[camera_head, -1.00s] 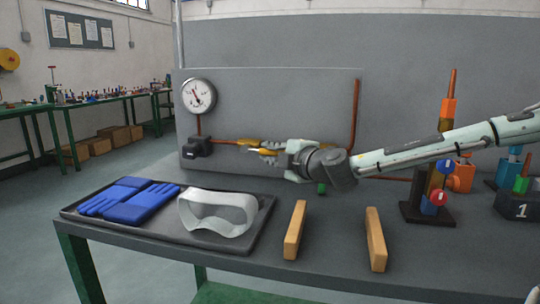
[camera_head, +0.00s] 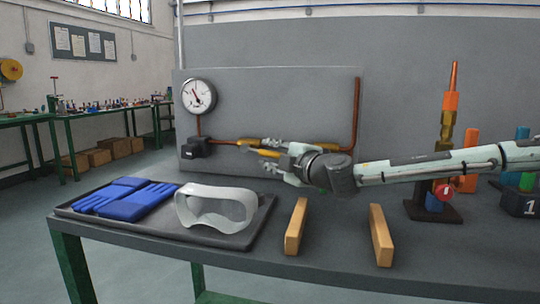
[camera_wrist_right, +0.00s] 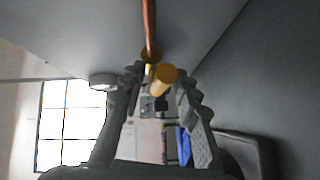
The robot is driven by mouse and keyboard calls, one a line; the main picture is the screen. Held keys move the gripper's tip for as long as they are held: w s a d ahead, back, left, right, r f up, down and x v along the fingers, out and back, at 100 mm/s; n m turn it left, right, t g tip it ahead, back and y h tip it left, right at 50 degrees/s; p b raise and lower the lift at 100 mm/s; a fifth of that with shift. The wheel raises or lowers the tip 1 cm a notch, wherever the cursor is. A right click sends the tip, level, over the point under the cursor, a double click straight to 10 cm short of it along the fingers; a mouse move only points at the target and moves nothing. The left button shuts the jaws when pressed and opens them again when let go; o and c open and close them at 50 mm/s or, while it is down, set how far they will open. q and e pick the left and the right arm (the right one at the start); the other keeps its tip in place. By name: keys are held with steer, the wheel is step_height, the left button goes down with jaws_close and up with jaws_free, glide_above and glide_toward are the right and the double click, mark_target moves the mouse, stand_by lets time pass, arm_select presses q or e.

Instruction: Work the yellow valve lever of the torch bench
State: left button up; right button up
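The yellow valve lever (camera_head: 264,153) sticks out from the copper pipe (camera_head: 222,142) on the grey panel of the torch bench. My right gripper (camera_head: 270,157) is open at the lever, with one finger above it and one below in the head view. In the right wrist view, the rounded yellow lever end (camera_wrist_right: 164,76) lies between the two spread fingers of my right gripper (camera_wrist_right: 160,80), with gaps at the sides. Whether a finger touches it cannot be told. The copper pipe runs above it there. My left gripper is not in view.
A pressure gauge (camera_head: 198,96) hangs left on the panel (camera_head: 290,100). A dark tray (camera_head: 165,231) holds blue gloves (camera_head: 128,198) and white goggles (camera_head: 215,208). Two wooden blocks (camera_head: 296,226) (camera_head: 380,236) stand in front. A torch stand (camera_head: 432,212) is at right.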

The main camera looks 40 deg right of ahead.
mark_target(272, 153)
stand_by(0.3)
steer(key=shift+s+d+r, duration=0.15)
steer(key=shift+s, duration=0.5)
steer(key=shift+s+a, duration=0.2)
steer(key=shift+s, duration=0.35)
steer(key=shift+s+a+r, duration=0.1)
steer(key=shift+s, duration=0.6)
steer(key=shift+s+a, duration=0.2)
steer(key=shift+s, duration=3.9)
steer(key=shift+c, duration=0.4)
